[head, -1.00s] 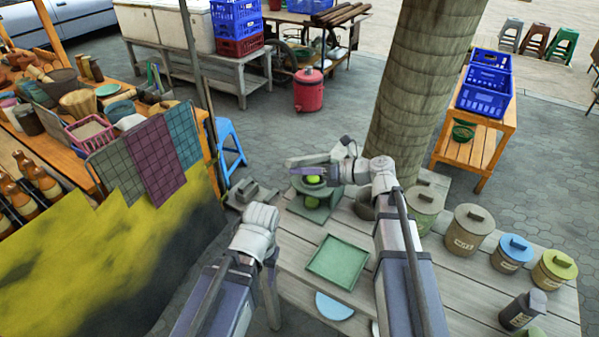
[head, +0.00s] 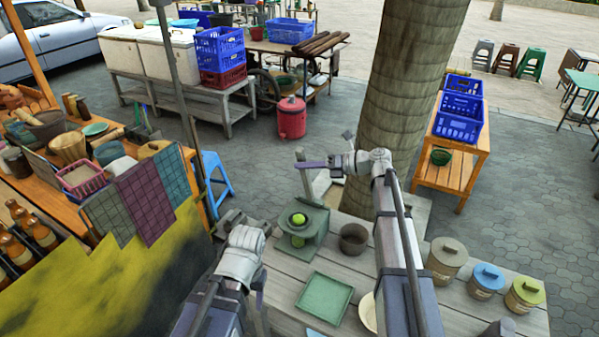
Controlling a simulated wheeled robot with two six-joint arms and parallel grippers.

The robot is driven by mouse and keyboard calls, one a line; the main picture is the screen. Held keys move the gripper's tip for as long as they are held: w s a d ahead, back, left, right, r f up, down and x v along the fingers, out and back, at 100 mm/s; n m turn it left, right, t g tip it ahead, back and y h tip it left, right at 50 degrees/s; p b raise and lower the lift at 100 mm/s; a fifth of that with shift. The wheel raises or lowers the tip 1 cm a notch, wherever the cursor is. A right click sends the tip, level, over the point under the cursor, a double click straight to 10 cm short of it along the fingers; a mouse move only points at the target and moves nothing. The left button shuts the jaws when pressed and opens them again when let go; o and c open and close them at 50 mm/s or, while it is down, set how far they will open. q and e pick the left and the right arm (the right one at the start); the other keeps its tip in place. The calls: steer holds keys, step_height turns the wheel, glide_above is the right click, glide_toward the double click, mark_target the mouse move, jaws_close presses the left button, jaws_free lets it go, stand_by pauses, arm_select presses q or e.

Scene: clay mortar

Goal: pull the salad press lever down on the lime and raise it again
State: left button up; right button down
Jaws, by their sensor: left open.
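The green salad press (head: 312,240) stands on the far left part of the plank table. The round lime (head: 298,219) sits uncovered in its cup. The press's pale lever (head: 307,184) rises steeply above and behind the cup. My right gripper (head: 310,164) is at the lever's upper end and appears shut on it; its arm comes across from the right, and the far finger is partly hidden. My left gripper (head: 258,284) is open and empty, low at the table's left edge, apart from the press; its fingertips are partly hidden by my arm.
A dark pot (head: 354,239) stands right of the press, and a green square tray (head: 325,299) lies in front. Lidded canisters (head: 446,258) line the table's right side. A tree trunk (head: 410,90) rises behind the table. The stall with hanging cloths (head: 147,203) is at left.

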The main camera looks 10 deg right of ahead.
steer(key=shift+w+d+r, duration=0.4)
steer(key=shift+w+r, duration=0.05)
steer(key=shift+w, duration=0.2)
steer(key=s+a+f+b, duration=0.1)
steer(key=s+a+f, duration=0.1)
steer(key=s+a, duration=0.15)
steer(key=f+p+v, duration=0.1)
steer(key=v, duration=0.9)
steer(key=shift+d+f, duration=0.15)
steer(key=shift+d, duration=0.5)
steer(key=shift+a, duration=0.1)
